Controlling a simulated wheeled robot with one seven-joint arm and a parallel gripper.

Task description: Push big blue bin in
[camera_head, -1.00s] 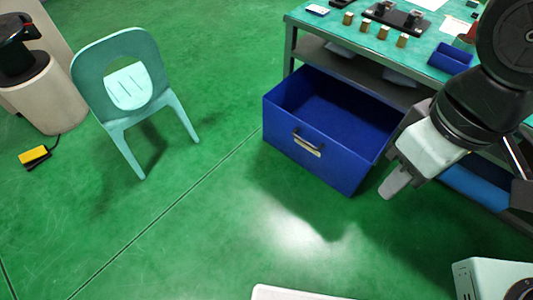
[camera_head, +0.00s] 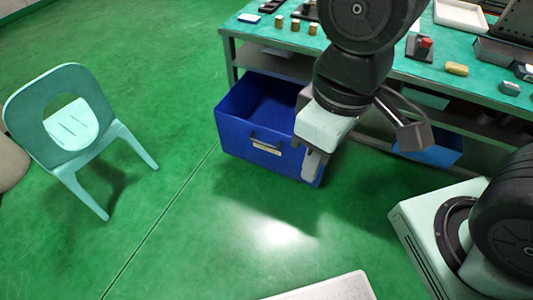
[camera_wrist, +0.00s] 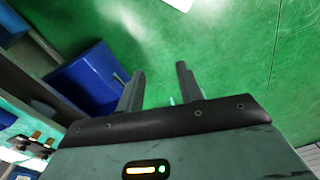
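The big blue bin (camera_head: 240,137) juts out from under the workbench, its open top showing and a handle (camera_head: 266,145) with a pale label on its front. My gripper (camera_head: 314,165) hangs in front of the bin's right end in the head view and hides part of it. In the wrist view the bin (camera_wrist: 88,78) lies left of my fingers. My gripper (camera_wrist: 158,84) has its two fingers apart with nothing between them. I cannot tell how far the fingers are from the bin; no contact is clear.
The workbench (camera_head: 385,62) carries small parts, a tray and a red-button box. Another blue bin (camera_head: 440,150) sits under it to the right. A pale green chair (camera_head: 75,130) stands at the left. The green floor before the bin is clear.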

